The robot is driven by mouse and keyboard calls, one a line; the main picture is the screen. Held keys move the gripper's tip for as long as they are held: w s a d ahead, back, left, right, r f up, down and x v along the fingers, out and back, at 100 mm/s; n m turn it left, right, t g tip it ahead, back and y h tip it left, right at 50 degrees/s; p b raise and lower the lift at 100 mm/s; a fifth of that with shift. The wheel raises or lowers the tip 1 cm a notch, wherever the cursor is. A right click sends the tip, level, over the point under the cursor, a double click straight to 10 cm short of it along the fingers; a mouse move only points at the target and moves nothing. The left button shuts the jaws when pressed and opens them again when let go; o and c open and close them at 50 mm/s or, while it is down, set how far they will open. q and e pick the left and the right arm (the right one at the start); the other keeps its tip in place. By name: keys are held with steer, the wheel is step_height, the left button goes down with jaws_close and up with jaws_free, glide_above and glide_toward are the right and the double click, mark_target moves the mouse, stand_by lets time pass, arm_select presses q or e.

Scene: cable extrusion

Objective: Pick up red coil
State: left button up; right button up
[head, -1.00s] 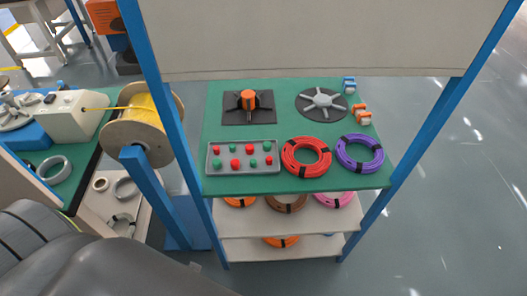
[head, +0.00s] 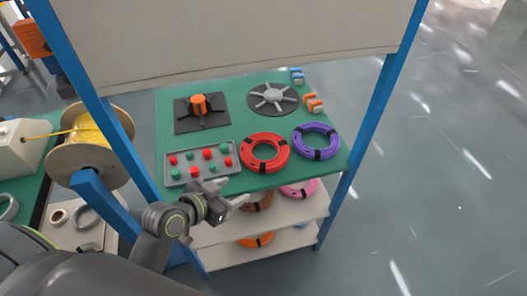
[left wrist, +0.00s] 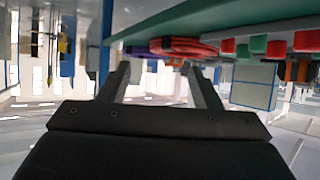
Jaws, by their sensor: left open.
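The red coil (head: 264,152) lies flat on the green top of the workstation, between the button tray and the purple coil (head: 316,140). It has black ties. My left gripper (head: 236,193) is open and empty in front of the table's front edge, below and left of the red coil. In the left wrist view the open fingers (left wrist: 157,85) point toward the table edge. The red coil (left wrist: 190,46) shows there beyond the fingers, at the green edge, with the purple coil behind it. My right gripper is not in view.
A grey tray (head: 172,183) with red and green buttons lies left of the red coil. Blue posts (head: 360,125) flank the table. More coils lie on the shelf (head: 222,258) below. A yellow spool (head: 90,135) stands left. Open floor is at the right.

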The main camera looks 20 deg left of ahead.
arm_select(q)
steer(key=w+d+r+t+h, duration=0.1)
steer(key=w+r, duration=0.1)
steer(key=w, duration=0.1)
glide_toward(278, 161)
steer(key=x, duration=0.1)
steer(key=p+x, duration=0.1)
steer(key=x, duration=0.1)
steer(key=shift+d+r, duration=0.15)
steer(key=shift+r, duration=0.15)
steer(key=shift+x, duration=3.15)
steer(key=shift+f, duration=0.2)
steer(key=shift+s, duration=0.1)
steer(key=c, duration=1.2)
